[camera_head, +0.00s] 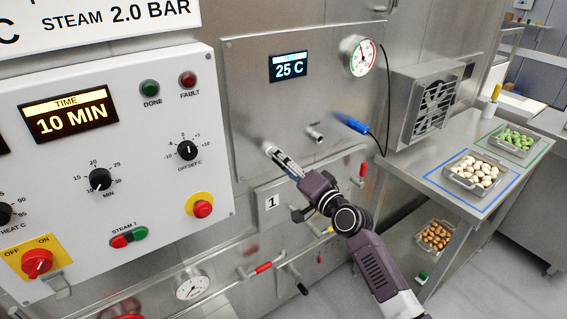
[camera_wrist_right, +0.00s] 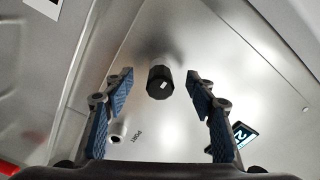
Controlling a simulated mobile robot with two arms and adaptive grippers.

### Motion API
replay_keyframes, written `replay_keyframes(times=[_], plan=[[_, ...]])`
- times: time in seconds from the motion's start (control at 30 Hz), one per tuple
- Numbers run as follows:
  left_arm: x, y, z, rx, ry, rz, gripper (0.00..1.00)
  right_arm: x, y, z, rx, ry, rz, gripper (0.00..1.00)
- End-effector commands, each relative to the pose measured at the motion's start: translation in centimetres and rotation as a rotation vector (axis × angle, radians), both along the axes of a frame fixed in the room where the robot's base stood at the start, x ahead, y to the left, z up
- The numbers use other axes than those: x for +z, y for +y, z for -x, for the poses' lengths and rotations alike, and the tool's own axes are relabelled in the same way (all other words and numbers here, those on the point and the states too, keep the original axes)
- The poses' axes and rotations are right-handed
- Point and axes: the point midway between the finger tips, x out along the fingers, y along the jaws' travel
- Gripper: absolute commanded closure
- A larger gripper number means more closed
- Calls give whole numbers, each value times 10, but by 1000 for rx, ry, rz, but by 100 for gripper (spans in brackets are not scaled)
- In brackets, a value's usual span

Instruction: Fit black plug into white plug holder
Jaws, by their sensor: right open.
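In the right wrist view, a black plug (camera_wrist_right: 160,83) with a small white mark on its end stands out from the steel panel. My right gripper (camera_head: 277,156) is open in front of the panel in the head view. In the wrist view its blue-padded fingers (camera_wrist_right: 159,98) are spread to either side of the plug, with visible gaps and no contact seen. In the head view the gripper largely hides the plug. My left gripper is not in view.
A short metal port (camera_head: 315,134) sticks out right of the gripper; a blue-handled probe (camera_head: 352,123) with a black cable is farther right. A gauge (camera_head: 360,56) and a fan box (camera_head: 430,105) are nearby. A steel table (camera_head: 425,180) bears trays at the right.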

Motion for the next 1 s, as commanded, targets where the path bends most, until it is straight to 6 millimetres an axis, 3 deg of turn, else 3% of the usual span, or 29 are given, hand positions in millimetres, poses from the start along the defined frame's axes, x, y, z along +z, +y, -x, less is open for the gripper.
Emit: replay_keyframes(times=[0.57,1.0], plan=[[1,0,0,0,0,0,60,0,-1,1,0,0,0,49],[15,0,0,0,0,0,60,0,-21,27,-1,1,1,49]])
